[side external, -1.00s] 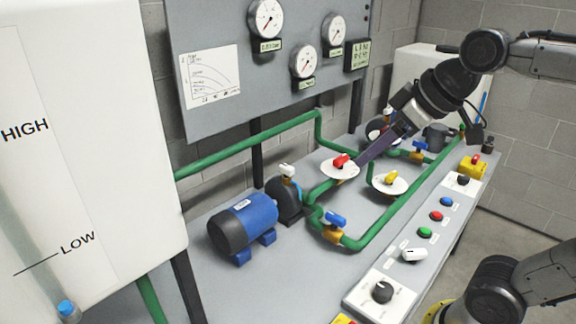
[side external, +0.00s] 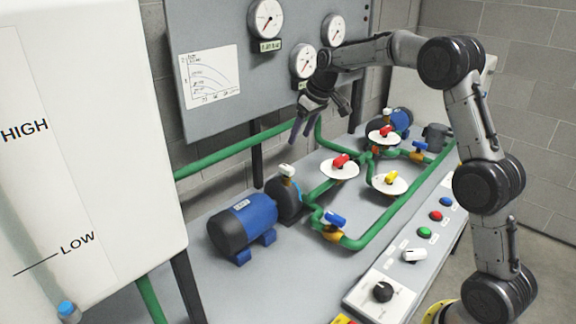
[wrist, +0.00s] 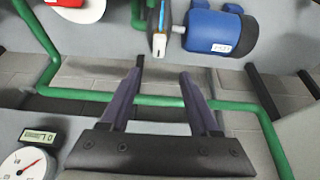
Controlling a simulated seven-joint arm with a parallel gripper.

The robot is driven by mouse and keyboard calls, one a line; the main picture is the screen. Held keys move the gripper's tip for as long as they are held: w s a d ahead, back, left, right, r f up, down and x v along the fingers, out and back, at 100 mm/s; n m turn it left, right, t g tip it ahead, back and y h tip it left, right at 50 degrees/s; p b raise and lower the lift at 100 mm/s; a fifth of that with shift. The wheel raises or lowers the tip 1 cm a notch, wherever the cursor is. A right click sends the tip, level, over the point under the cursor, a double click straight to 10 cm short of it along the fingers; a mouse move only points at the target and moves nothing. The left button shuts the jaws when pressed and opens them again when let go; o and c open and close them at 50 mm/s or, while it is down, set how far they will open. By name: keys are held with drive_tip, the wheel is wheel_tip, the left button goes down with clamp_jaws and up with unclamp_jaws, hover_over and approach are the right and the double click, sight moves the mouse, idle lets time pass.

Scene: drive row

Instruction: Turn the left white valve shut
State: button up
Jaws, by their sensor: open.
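The left white valve (side external: 287,170) sits on top of the dark pump beside the left blue motor (side external: 247,220). In the wrist view the white valve (wrist: 159,42) shows at the top centre, just beyond the fingertips, next to the blue motor (wrist: 215,32). My gripper (side external: 302,130) is open and empty, pointing down above and slightly right of the valve in the side view, apart from it. Its two purple-grey fingers (wrist: 162,68) are spread in the wrist view, with nothing between them but the background.
Green pipes (side external: 372,240) run over the grey bench. White discs carry a red handle (side external: 341,161) and a yellow handle (side external: 390,177). A blue-handled valve (side external: 335,219) stands right of the pump. The gauge board (side external: 225,45) rises behind; a white tank (side external: 90,150) stands left.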

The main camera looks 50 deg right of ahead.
sight(287, 167)
drive_tip(key=x, duration=1.3)
drive_tip(key=shift+d+f, duration=0.1)
drive_tip(key=shift+f, duration=0.2)
clamp_jaws()
